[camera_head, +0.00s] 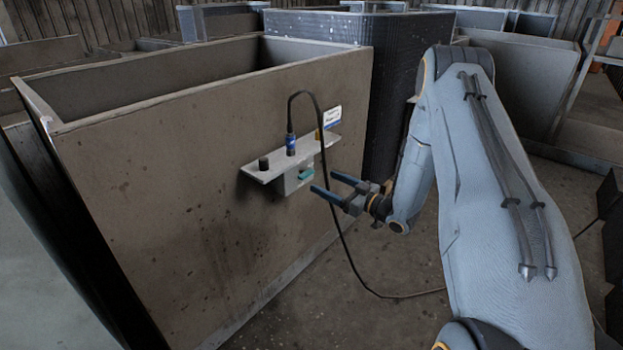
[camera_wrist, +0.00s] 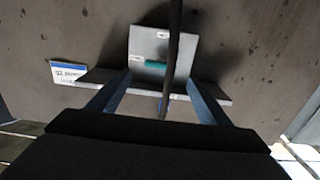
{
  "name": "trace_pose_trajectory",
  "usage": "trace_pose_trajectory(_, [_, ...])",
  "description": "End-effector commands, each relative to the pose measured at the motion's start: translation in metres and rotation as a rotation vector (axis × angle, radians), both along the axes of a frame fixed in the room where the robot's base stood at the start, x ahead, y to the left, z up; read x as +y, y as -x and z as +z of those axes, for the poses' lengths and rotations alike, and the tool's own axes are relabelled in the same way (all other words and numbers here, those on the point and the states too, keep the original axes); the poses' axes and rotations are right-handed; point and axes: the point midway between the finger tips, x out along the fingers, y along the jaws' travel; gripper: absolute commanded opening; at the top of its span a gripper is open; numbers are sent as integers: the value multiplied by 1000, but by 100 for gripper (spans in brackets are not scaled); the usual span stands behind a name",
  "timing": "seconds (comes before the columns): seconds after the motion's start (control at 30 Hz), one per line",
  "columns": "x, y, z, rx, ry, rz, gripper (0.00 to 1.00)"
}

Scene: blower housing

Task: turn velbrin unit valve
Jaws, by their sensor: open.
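A small grey box (camera_head: 291,182) hangs under a shelf bracket (camera_head: 262,176) on the side of a large brown housing. A teal handle (camera_head: 306,174) sits on its face, likely the valve. The handle also shows in the wrist view (camera_wrist: 154,64), lying sideways across the picture. My gripper (camera_head: 324,181) has its two blue fingers spread, with nothing between them in its grip. The fingers point at the grey box from the right, close to the handle. In the wrist view, my gripper (camera_wrist: 158,80) straddles the line to the handle, and a dark cable (camera_wrist: 172,60) crosses in front.
A blue connector (camera_head: 291,145) with the cable, a black knob (camera_head: 263,163) and a yellow part (camera_head: 319,135) stand on the bracket. The cable loops down past my gripper to the floor. A white-and-blue label (camera_head: 332,116) is on the housing (camera_head: 180,200). Floor shows below my gripper.

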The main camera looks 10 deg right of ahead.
Motion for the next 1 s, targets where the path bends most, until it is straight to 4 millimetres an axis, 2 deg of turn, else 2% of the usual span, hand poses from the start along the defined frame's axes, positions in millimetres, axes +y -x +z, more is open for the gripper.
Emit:
trace_pose_trajectory(0.5, [41,-54,0,1,1,0,72])
trace_pose_trajectory(0.87, [45,-59,1,1,1,-1,72])
trace_pose_trajectory(1.0, [45,-59,1,1,1,-1,52])
